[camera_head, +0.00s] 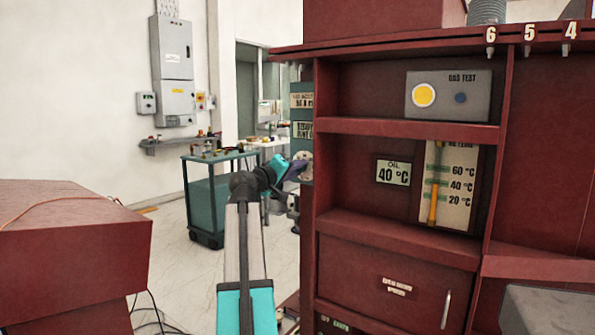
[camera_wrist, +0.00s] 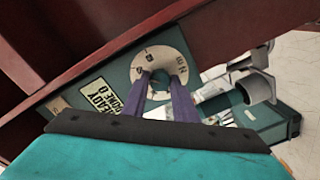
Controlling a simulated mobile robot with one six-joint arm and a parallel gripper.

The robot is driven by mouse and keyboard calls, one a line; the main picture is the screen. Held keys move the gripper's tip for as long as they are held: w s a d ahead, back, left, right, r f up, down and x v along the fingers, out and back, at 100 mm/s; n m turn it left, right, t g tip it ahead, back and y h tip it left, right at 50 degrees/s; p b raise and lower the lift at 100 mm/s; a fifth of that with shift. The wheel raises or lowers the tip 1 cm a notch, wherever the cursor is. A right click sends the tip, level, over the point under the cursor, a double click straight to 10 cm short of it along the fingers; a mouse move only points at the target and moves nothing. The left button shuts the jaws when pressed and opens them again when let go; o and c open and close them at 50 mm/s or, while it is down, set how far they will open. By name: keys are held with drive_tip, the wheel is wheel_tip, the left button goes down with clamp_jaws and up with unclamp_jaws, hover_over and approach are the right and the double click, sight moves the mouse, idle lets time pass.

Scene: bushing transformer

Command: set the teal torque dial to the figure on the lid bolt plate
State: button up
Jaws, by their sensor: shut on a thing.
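In the wrist view, a pale round scale (camera_wrist: 174,60) with small dark markings and "N m" sits on a dark teal panel. The teal torque dial (camera_wrist: 159,82) is at its middle, between the purple fingers of my gripper (camera_wrist: 160,80). The fingers are shut on the dial and hide part of it, so its pointing direction is unclear. In the head view, my gripper (camera_head: 296,170) reaches the scale (camera_head: 304,158) at the cabinet's left side. A pale plate (camera_head: 301,100) above seems to be the lid bolt plate; its figure is too small to read surely.
The red cabinet post (camera_head: 320,150) stands close to the right of my gripper. A teal cart (camera_head: 207,190) stands farther back left. A red block (camera_head: 70,240) is at the near left.

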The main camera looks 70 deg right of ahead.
drive_tip(key=o, duration=0.9)
drive_tip(key=shift+s+f, duration=0.15)
drive_tip(key=shift+o, duration=0.8)
drive_tip(key=shift+a, duration=0.15)
drive_tip(key=v, duration=1.3)
drive_tip(key=shift+w+a+p, duration=0.25)
drive_tip(key=shift+p, duration=0.2)
